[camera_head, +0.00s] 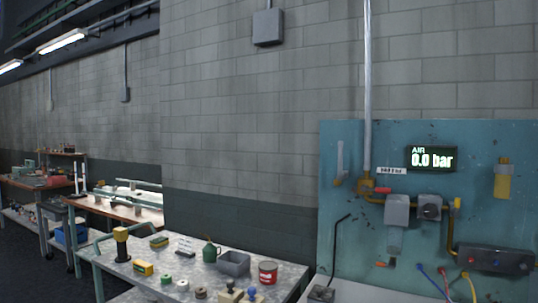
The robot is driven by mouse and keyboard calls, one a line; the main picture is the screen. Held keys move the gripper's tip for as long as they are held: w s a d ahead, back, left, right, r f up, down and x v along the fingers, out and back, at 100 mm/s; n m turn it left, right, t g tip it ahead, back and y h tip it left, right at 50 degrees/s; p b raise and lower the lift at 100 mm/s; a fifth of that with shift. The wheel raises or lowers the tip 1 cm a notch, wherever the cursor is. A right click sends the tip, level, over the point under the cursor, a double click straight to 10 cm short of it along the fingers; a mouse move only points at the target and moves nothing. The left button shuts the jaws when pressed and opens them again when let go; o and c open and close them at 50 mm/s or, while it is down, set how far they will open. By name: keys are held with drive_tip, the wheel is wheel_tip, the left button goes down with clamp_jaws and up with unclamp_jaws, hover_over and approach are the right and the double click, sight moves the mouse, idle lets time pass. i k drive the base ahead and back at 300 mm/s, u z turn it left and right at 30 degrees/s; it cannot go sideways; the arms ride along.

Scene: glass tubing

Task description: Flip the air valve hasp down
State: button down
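A teal wall panel (345,145) at the right carries the air line. A grey vertical pipe (367,90) comes down to a brass fitting with a small red part (381,190) beside it. Below and right are a grey housing (396,212) and a grey block with a round face (429,207). A small orange-red part (383,265) shows below the housing. The display (431,158) reads "AIR 0.0 bar". I cannot tell which part is the hasp, or its position; it is too small. My gripper is not in view.
A dark bent rod (335,245) rises before the panel. Coloured hoses (447,282) hang at lower right.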

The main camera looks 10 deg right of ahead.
sight(341, 176)
drive_tip(key=u, duration=0.3)
drive_tip(key=i, duration=0.65)
drive_tip(key=z, duration=0.5)
drive_tip(key=i, duration=0.7)
drive_tip(key=z, duration=0.65)
